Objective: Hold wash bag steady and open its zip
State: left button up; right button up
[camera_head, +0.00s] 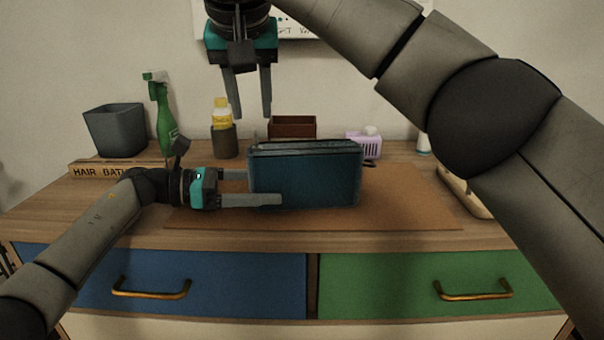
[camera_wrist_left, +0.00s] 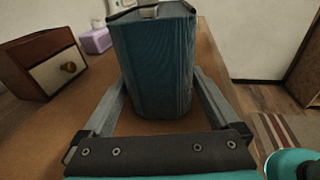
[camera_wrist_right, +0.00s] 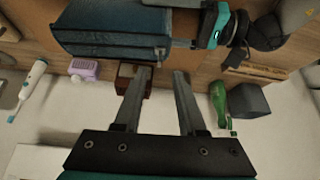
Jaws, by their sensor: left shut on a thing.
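The wash bag (camera_head: 305,180) is a dark teal, box-shaped bag standing upright on a brown mat, with a dark zip (camera_head: 305,147) along its top. My left gripper (camera_head: 265,187) is shut on the bag's left end, one finger along the front face and the other behind. The left wrist view shows the bag (camera_wrist_left: 155,65) between both fingers. My right gripper (camera_head: 252,115) is open and empty, pointing down above and behind the bag's left end. In the right wrist view the bag (camera_wrist_right: 110,25) lies beyond the fingers.
Behind the bag stand a yellow-topped bottle in a dark cup (camera_head: 224,140), a brown box (camera_head: 292,128) and a lilac item (camera_head: 363,145). A green spray bottle (camera_head: 163,120) and grey bin (camera_head: 115,130) are at left. The mat (camera_head: 400,210) is clear right of the bag.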

aim_at(256, 133)
jog(key=x, duration=0.7)
jog(key=shift+f, duration=0.15)
jog(key=shift+w+f, duration=0.15)
jog(key=shift+f, duration=0.1)
